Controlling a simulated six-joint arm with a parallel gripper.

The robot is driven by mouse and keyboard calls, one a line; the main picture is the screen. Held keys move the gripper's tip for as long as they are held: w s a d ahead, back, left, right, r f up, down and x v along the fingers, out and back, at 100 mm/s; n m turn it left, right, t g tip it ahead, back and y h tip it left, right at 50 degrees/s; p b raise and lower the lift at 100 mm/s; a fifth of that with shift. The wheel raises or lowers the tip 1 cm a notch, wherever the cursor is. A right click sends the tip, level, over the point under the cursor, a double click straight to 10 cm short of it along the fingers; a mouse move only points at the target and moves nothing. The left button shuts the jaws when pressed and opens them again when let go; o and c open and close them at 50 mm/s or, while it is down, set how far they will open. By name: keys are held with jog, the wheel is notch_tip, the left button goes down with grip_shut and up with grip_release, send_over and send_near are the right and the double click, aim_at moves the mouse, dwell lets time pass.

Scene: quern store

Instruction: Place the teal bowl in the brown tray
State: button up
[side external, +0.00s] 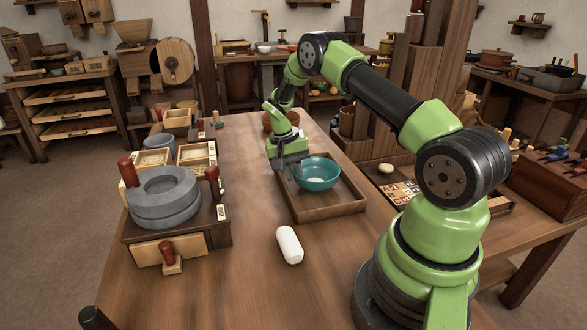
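The teal bowl (322,184) is upright, within the outline of the brown tray (335,211) on the wooden table. I cannot tell for certain whether its base rests on the tray floor or is just above it. My gripper (292,170) points down at the bowl's left rim, over the tray's left part. Its fingertips are at or very close to the rim. They are too small and partly hidden to show whether they are shut on it. A small pale spot shows inside the bowl.
A white cylinder (289,245) lies in front of the tray. A grey stone quern (163,198) on a wooden stand is at the left, with small wooden boxes (195,154) behind it. A brown pot (268,122) stands behind my gripper. The table's middle front is mostly clear.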

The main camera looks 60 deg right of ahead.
jog(key=v, duration=1.3)
jog(key=s+a+r+n+t, duration=0.2)
jog(key=a+r+n+t, duration=0.1)
jog(key=a+r, duration=0.65)
jog(key=s+a+r+n+t+y, duration=0.1)
jog(key=s+a+r+n+t, duration=0.1)
jog(key=s+a, duration=0.4)
jog(key=s+a+r+n+t+y, duration=0.2)
jog(key=s+a+r+t, duration=0.2)
jog(key=s, duration=0.8)
jog(key=a, duration=0.2)
jog(key=shift+a+n+t, duration=0.25)
jog(key=shift+n+t, duration=0.05)
